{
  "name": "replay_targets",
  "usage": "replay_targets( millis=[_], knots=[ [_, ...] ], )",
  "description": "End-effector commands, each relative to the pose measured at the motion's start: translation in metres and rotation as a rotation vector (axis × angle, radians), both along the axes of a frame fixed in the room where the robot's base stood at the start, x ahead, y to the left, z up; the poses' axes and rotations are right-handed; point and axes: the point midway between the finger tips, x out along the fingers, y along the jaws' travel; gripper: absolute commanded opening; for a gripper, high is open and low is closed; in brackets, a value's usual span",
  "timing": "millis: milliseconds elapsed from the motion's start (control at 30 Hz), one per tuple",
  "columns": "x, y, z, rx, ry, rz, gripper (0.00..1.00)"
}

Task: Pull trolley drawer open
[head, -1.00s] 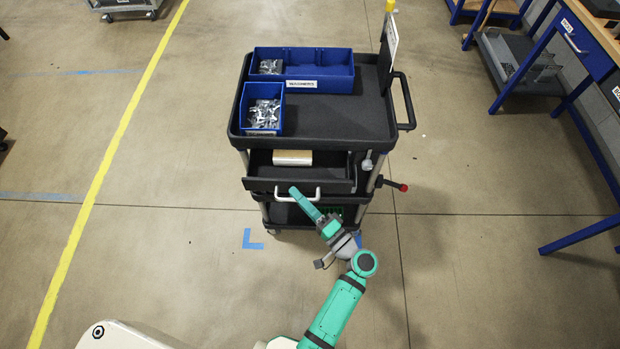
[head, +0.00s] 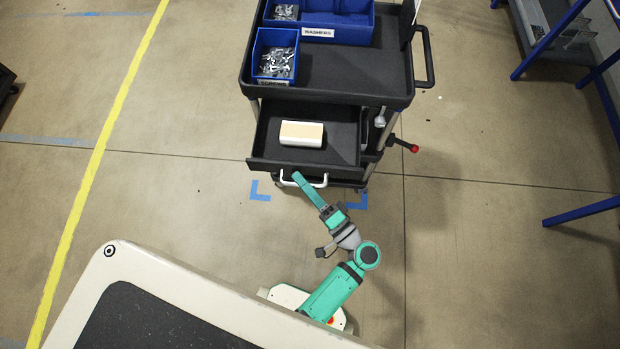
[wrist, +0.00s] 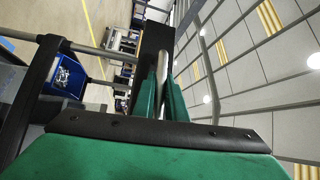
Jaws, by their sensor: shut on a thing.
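The trolley (head: 335,75) stands in the upper middle of the head view. Its black drawer (head: 342,133) is pulled well out toward me, and a small white and tan box (head: 302,134) lies inside. The drawer's white bar handle (head: 318,183) is on its front. My gripper (head: 298,177) is shut on the handle near its left end. In the wrist view my green fingers (wrist: 160,95) are close together around the pale handle bar (wrist: 162,65), beside the dark drawer front.
Blue bins, one labelled washers (head: 345,32) and a smaller one with metal parts (head: 275,62), sit on the trolley top. A red-tipped lever (head: 413,148) sticks out on the right. Blue-legged benches stand at far right. The floor to both sides is clear.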

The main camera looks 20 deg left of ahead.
Motion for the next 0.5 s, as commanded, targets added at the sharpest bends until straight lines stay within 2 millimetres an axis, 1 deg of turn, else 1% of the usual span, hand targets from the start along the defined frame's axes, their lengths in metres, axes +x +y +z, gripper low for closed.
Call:
replay_targets(
  millis=[33, 67, 100, 333, 500],
  knots=[
    [0.000, 0.000, -0.002, -0.002, 0.005, 0.000, 0.00],
    [0.000, 0.000, -0.002, -0.003, 0.005, 0.000, 0.16],
    [0.000, 0.001, -0.002, -0.003, 0.005, 0.001, 0.19],
    [0.000, 0.001, -0.001, -0.002, 0.003, 0.003, 0.19],
    [-0.003, -0.009, -0.003, -0.002, 0.003, -0.004, 0.19]
  ],
)
